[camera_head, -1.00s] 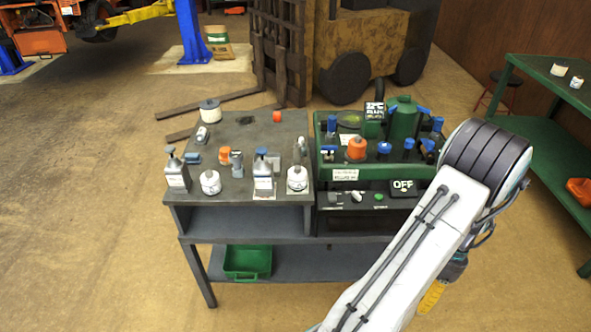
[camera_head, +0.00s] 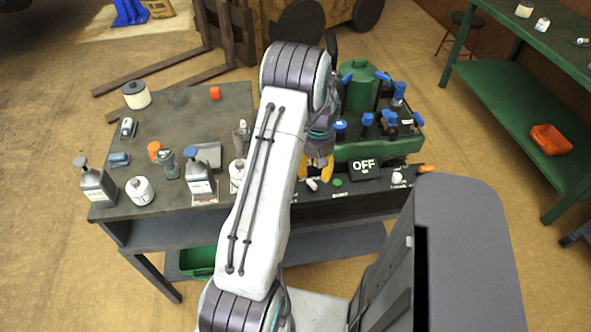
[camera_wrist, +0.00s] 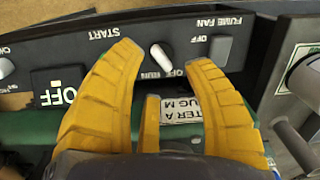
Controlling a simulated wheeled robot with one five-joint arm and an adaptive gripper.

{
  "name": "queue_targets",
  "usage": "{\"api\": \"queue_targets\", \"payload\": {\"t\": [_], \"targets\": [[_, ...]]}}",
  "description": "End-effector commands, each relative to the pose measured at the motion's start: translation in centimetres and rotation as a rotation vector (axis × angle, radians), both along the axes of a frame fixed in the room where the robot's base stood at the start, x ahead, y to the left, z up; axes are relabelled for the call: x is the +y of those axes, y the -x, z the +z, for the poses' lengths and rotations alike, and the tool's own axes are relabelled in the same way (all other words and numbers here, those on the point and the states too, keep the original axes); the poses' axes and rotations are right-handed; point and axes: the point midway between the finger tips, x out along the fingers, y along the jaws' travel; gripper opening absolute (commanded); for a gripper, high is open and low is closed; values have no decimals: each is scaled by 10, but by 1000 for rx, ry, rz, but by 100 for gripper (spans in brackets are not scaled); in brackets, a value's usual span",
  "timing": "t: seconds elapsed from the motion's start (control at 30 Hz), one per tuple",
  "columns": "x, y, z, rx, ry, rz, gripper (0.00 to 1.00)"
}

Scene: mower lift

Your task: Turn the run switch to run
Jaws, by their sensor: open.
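The run switch (camera_wrist: 161,57) is a small white lever knob on the dark control panel (camera_wrist: 118,22). In the wrist view it sits between my gripper's yellow fingers, with OFF and RUN printed beside it, upside down. The lever lies at a slant; I cannot tell surely which label it points at. A black sign (camera_wrist: 57,88) reads OFF, also in the head view (camera_head: 365,168). My gripper (camera_wrist: 163,58) is open, its fingertips on either side of the switch, with no clear contact. In the head view my gripper (camera_head: 320,172) is partly hidden by my arm.
A green button (camera_head: 337,182) is right of my gripper. Blue-capped valves (camera_head: 367,119) and a green tank (camera_head: 358,92) stand behind the panel. Bottles (camera_head: 97,184) stand on the bench left of my arm.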

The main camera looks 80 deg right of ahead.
Motion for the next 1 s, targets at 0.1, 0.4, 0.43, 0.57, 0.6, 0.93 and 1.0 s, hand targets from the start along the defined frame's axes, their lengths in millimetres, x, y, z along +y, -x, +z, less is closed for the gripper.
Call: {"api": "queue_targets", "payload": {"t": [0.1, 0.4, 0.43, 0.57, 0.6, 0.93, 1.0], "targets": [[-6, 1, 1, -2, 19, 71, 46], [-10, 1, 1, -4, 40, 236, 46], [-11, 1, 1, -4, 41, 250, 46], [-11, 1, 1, -4, 45, 306, 46], [-11, 1, 0, -5, 45, 319, 46], [-11, 1, -30, -7, 41, 347, 46], [-11, 1, -39, -6, 40, 346, 46]]}}
